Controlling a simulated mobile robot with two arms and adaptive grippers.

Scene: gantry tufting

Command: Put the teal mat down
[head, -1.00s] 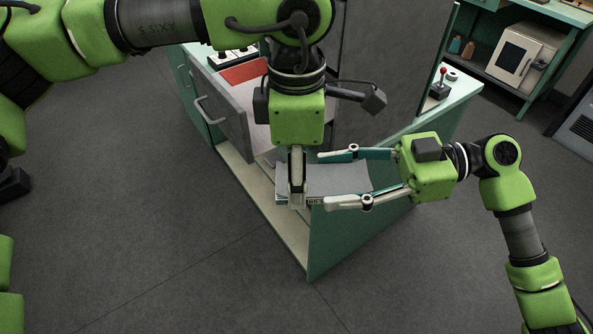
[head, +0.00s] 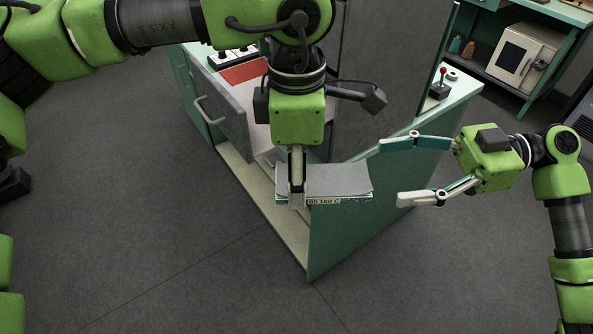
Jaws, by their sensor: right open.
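A flat grey slab-like stack (head: 335,181) with a pale, lettered front edge shows near the middle of the head view, over the green side panel of the cabinet. No mat with a plainly teal top shows; I cannot tell whether this stack is the mat. My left gripper (head: 297,190) points down at the stack's left end, its fingers seen edge-on and overlapping the stack. Their gap is hidden. My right gripper (head: 400,172) is open and empty, to the right of the stack and apart from it. What bears the stack is unclear.
The green cabinet (head: 350,235) has an open grey drawer (head: 222,108) with a red item (head: 244,71) behind it. A joystick (head: 440,86) stands on its right top. A bench with a white box (head: 520,58) stands at upper right.

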